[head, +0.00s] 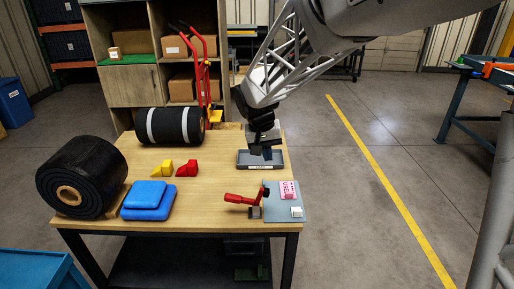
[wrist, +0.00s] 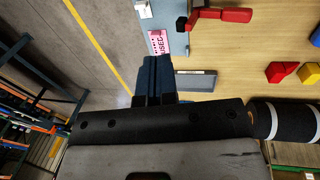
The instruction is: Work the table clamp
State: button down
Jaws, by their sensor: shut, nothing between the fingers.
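The table clamp (head: 242,200) has a red handle and a dark base. It sits at the front right of the wooden table, at the left edge of a grey plate (head: 279,214). The handle lies low, reaching to the left. In the wrist view the red clamp handle (wrist: 225,15) is at the top. A pink printed tag (head: 289,190) lies on the plate; it also shows in the wrist view (wrist: 158,43). My gripper (head: 267,153) is shut and empty, above the grey tray behind the clamp. In the wrist view the fingers (wrist: 152,78) are together.
A grey tray (head: 246,163) lies under my gripper. A small white block (head: 296,211) is on the plate. Blue pads (head: 147,200), yellow and red wedges (head: 187,168) and black rolls (head: 83,176) occupy the left. Bare wood lies between wedges and clamp.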

jog(key=w+a+f+h, duration=0.1)
jog(key=w+a+f, duration=0.6)
jog(key=w+a, duration=0.1)
jog(key=shift+w+a+f, duration=0.25)
jog(key=shift+w+a, duration=0.1)
jog(key=shift+w, duration=0.05)
jog(key=shift+f, duration=0.15)
jog(key=d+f, duration=0.6)
jog(key=f, duration=0.4)
jog(key=shift+d+f, duration=0.2)
jog(key=shift+d, duration=0.1)
